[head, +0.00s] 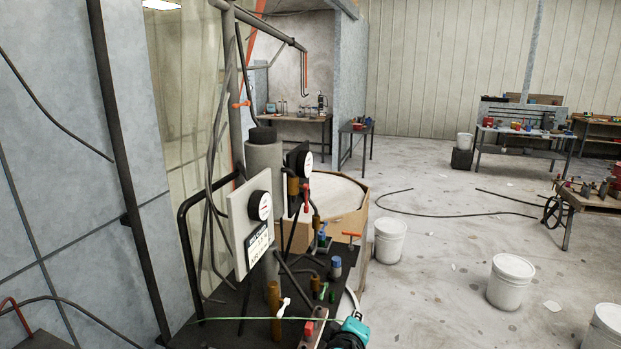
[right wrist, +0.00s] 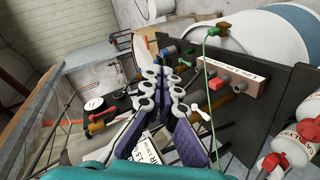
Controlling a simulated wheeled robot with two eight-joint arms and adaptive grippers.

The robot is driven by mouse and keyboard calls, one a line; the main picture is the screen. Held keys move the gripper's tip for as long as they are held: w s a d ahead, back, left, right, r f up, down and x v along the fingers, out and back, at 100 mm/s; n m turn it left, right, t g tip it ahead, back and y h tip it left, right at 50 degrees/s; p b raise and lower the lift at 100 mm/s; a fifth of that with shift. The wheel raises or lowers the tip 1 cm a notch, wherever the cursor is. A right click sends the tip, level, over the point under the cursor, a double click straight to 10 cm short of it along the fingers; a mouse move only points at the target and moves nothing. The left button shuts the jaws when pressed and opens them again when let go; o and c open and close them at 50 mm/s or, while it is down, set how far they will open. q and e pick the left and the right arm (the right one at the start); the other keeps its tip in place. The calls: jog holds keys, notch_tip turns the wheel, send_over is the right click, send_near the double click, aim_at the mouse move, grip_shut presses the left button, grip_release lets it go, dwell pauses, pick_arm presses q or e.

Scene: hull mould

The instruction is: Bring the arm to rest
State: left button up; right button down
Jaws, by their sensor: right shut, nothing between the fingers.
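My right gripper (right wrist: 165,78) is shut and empty in the right wrist view, its purple-padded fingers meeting at the tips. In the head view a teal part of my right arm (head: 350,334) shows at the bottom edge, beside the dark cart with valves and gauges; the fingertips are not clear there. In the right wrist view the fingers lie in front of that cart's fittings, and I cannot tell how near they are. My left gripper is not in view.
The cart carries a white gauge panel (head: 250,225), a grey cylinder (head: 264,165) and several hoses. A thin green line (head: 235,320) crosses its front. White buckets (head: 390,240) stand to the right on mostly open floor. A black hose (head: 450,214) lies farther back.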

jog(key=s+d+f+m+g+y+b, duration=0.1)
jog(key=s+d+f+m+b, duration=0.3)
jog(key=s+f, duration=0.6)
jog(key=s+d+f+m+g+y+b, duration=0.2)
jog(key=s+f+m+b, duration=0.4)
jog(key=s+f, duration=0.4)
jog(key=shift+s+d+f+g+y, duration=0.35)
jog(key=shift+d+g, duration=0.5)
jog(key=shift+g, duration=0.35)
